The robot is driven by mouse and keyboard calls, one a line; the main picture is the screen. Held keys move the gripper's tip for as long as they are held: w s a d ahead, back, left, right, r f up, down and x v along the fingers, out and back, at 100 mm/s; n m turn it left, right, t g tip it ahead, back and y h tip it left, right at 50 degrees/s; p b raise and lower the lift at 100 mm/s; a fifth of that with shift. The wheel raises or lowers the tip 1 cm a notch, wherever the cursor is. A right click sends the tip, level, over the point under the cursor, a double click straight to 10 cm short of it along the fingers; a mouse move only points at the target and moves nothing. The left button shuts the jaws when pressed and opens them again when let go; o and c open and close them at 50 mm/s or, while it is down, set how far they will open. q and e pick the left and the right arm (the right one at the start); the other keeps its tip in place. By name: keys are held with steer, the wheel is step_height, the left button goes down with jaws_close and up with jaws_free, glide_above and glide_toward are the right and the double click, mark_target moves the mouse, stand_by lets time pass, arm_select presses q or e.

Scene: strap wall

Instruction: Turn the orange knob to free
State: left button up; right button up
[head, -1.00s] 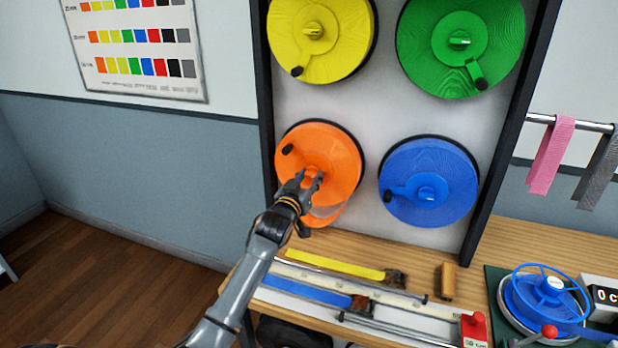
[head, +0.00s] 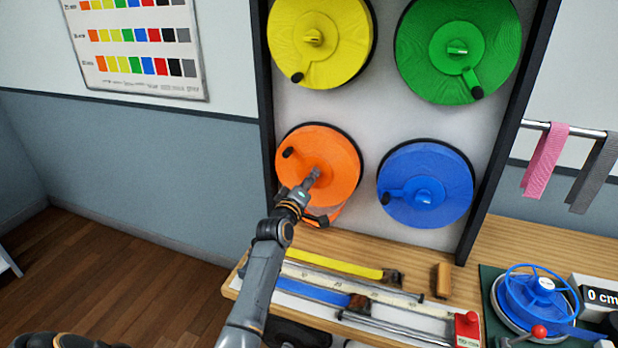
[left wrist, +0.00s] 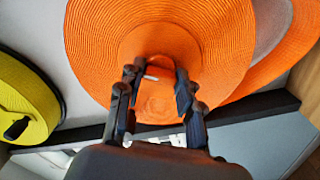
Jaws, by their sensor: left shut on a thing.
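The orange reel (head: 338,150) hangs on the panel at lower left, below the yellow reel. Its black crank peg (head: 287,152) points to the upper left. My left gripper (head: 312,178) is at the hub of the orange reel and covers the knob in the head view. In the left wrist view, the two fingers of my left gripper (left wrist: 158,92) stand on either side of the orange knob (left wrist: 160,70), shut on it. A small white mark shows on the knob. The knob's exact setting is hard to read. My right gripper is not in view.
A yellow reel (head: 340,38), a green reel (head: 480,25) and a blue reel (head: 445,170) share the panel. Below, the wooden bench (head: 400,255) holds strips, rails and a blue wheel device (head: 540,295). Pink and grey straps hang at right.

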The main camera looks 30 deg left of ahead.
arm_select(q)
steer(key=shift+n+p, duration=0.8)
steer(key=shift+n, duration=2.6)
steer(key=o, duration=1.1)
steer(key=shift+o, duration=0.2)
steer(key=v, duration=1.2)
steer(key=shift+a+f, duration=0.1)
